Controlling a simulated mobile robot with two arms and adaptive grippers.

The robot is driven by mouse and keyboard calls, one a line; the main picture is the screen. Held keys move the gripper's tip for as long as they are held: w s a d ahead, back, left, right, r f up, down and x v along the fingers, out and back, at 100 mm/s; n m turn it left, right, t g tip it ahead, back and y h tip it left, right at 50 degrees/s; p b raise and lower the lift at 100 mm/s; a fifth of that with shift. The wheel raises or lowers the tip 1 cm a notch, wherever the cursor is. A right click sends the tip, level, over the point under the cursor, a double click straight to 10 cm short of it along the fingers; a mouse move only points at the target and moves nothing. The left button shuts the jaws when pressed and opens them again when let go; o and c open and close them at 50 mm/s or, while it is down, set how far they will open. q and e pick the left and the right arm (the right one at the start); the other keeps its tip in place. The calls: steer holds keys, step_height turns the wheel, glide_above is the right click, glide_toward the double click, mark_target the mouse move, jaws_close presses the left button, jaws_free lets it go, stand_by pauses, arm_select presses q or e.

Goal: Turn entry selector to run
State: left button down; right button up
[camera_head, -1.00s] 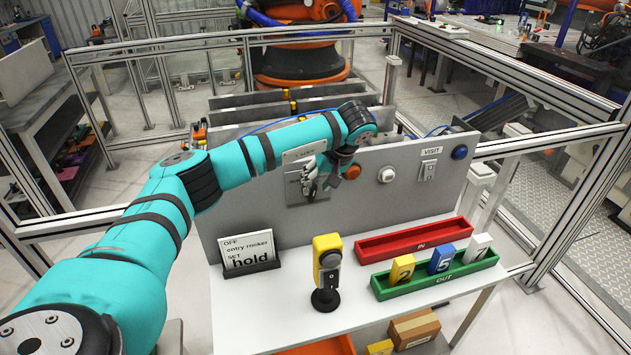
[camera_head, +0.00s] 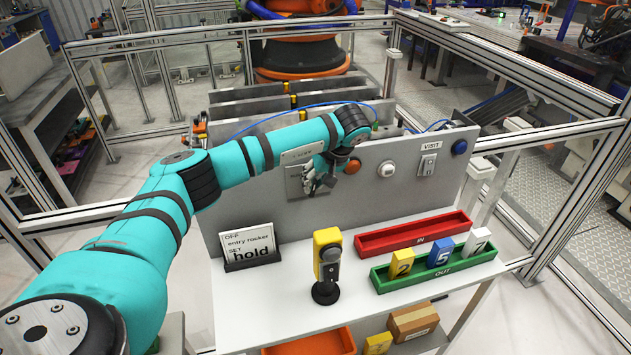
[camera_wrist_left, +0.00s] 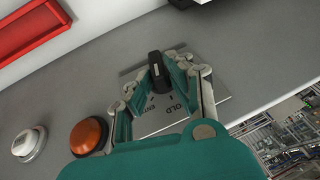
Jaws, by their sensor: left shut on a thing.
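The entry selector is a black knob (camera_wrist_left: 157,72) on a square metal plate (camera_wrist_left: 219,87) with printed position words, partly covered, of which "OLD" can be read. The knob's exact pointing is hard to tell. My right gripper is not in view.
An orange button (camera_head: 353,166) and a white button (camera_head: 386,169) sit close right of the gripper. A VISIT rocker (camera_head: 428,165) and blue button (camera_head: 459,147) are farther right. A card (camera_head: 249,246), yellow device (camera_head: 327,252), red tray (camera_head: 375,244) and green tray (camera_head: 456,268) stand below.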

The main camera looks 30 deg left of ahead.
arm_select(q)
steer(key=shift+f, duration=0.15)
steer(key=shift+s+f+t+h+b, duration=0.15)
steer(key=shift+t+h+b, duration=0.15)
steer(key=shift+b, duration=0.4)
steer(key=shift+s+a+f+n+t+h+b, duration=0.3)
steer(key=shift+t+h+b, duration=1.05)
steer(key=shift+b, duration=2.85)
steer(key=shift+s+a+n+t+h+b, duration=0.4)
steer(key=shift+t+h+b, duration=0.95)
steer(key=shift+b, duration=2.85)
steer(key=shift+s+a+f+n+t+h+b, duration=0.15)
steer(key=shift+s+n+t+h+b, duration=0.4)
steer(key=shift+t+b, duration=2.45)
steer(key=shift+w+g+h+b, duration=0.15)
steer(key=shift+g+h+b, duration=0.1)
steer(key=shift+g+b, duration=0.95)
steer(key=c, duration=1.6)
jaws_free()
steer(key=o, duration=0.3)
steer(key=shift+w, duration=0.2)
steer(key=v, duration=1.2)
steer(key=shift+r, duration=0.1)
